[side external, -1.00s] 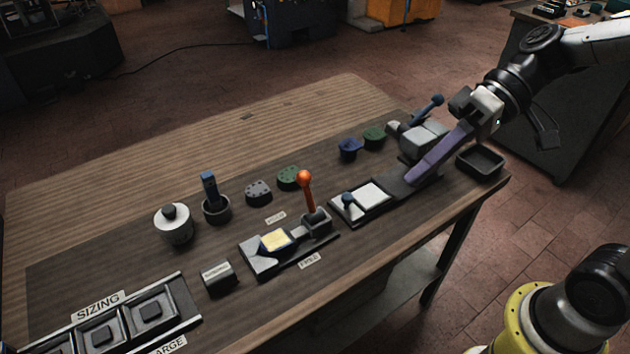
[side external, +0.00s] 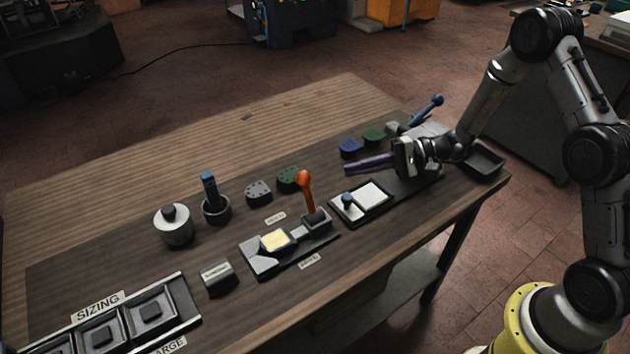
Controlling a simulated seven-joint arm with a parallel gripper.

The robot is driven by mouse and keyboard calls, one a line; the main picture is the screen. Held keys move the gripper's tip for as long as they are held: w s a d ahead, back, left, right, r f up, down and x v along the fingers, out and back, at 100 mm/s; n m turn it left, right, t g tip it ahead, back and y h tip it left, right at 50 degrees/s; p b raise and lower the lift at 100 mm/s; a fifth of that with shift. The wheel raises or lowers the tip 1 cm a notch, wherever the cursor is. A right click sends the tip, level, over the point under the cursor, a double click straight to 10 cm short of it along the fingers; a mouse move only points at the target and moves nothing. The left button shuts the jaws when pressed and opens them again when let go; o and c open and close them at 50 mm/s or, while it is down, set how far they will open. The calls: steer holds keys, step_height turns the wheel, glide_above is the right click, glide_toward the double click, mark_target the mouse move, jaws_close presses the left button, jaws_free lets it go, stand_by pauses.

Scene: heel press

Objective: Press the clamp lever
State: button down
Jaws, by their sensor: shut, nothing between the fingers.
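An orange lever with a round knob (side external: 305,190) stands upright at the right end of a small dark fixture. A yellow block (side external: 275,240) sits in the fixture's left part. A second lever, with a blue handle (side external: 428,106), slants up to the right from a grey device at the table's far right; my gripper and arm hide part of that device. My gripper (side external: 349,169) is shut and empty. Its purple fingers point left, above the table and right of the orange knob, apart from it.
A plate with a white pad and a small dark-blue knob (side external: 347,199) lies just right of the fixture. Blue and green pieces (side external: 350,148) stand behind. A black tray (side external: 486,163) is at the right edge. A sizing tray (side external: 155,312) is at front left.

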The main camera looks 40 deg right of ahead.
mark_target(308, 195)
steer(key=shift+d+f, duration=0.3)
steer(key=shift+f, duration=0.2)
steer(key=shift+a, duration=0.1)
steer(key=x, duration=0.9)
steer(key=shift+w+a+f, duration=0.15)
steer(key=shift+a, duration=0.2)
steer(key=shift+s+r, duration=0.2)
steer(key=shift+s, duration=0.1)
steer(key=shift+s+r+n+t+y, duration=0.3)
steer(key=shift+s+n+t+y, duration=0.35)
steer(key=shift+s+n, duration=0.4)
steer(key=shift+s+r+n+t+y, duration=0.15)
steer(key=shift+s+n+t+y, duration=0.35)
steer(key=shift+n, duration=0.65)
steer(key=shift+s+f, duration=0.1)
steer(key=shift+s, duration=0.55)
steer(key=shift+s+f, duration=0.15)
steer(key=shift+s, duration=0.65)
